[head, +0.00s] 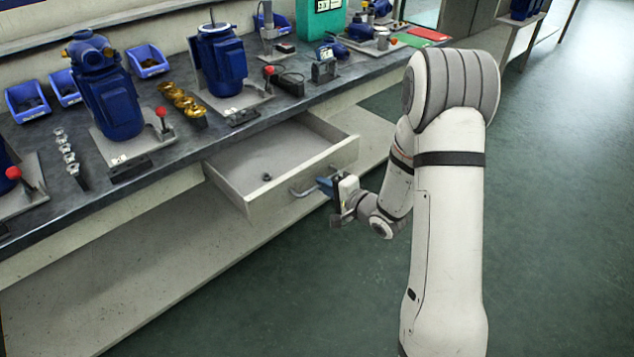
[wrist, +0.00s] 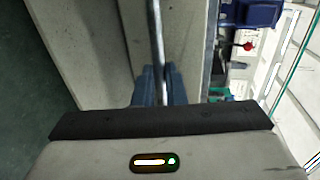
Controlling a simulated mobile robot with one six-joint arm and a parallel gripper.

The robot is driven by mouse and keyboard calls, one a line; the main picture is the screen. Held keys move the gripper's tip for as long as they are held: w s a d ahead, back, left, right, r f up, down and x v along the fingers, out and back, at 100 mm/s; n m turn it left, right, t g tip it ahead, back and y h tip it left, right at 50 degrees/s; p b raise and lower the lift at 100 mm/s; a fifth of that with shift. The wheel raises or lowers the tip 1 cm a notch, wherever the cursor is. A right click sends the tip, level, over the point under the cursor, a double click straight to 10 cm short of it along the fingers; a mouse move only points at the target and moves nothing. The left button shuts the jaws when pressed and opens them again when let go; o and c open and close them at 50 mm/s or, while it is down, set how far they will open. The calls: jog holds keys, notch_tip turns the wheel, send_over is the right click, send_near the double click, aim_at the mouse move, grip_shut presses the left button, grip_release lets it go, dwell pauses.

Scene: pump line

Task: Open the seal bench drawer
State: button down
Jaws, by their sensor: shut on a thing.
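The seal bench drawer (head: 295,182) stands pulled out from under the bench top in the head view. Its inside shows, with one small dark ring-like part (head: 267,177) lying on the floor of it. My gripper (head: 322,186) is at the drawer front, its blue fingers shut on the metal bar handle (head: 303,192). In the wrist view the handle bar (wrist: 157,40) runs down between the two blue fingertips (wrist: 158,85).
The bench top (head: 75,195) carries blue pumps (head: 107,92), brass parts (head: 180,100), blue bins (head: 27,100) and a green-framed screen (head: 320,17). A lower shelf (head: 150,265) runs beneath the drawer. The green floor (head: 560,200) to the right is clear.

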jog(key=shift+s+d, duration=0.1)
jog(key=c, duration=1.5)
grip_release()
jog(key=p+v, duration=0.1)
jog(key=v, duration=0.6)
jog(key=shift+s+d+p, duration=0.25)
jog(key=shift+s+p, duration=0.05)
jog(key=shift+p, duration=0.05)
jog(key=shift+r, duration=0.1)
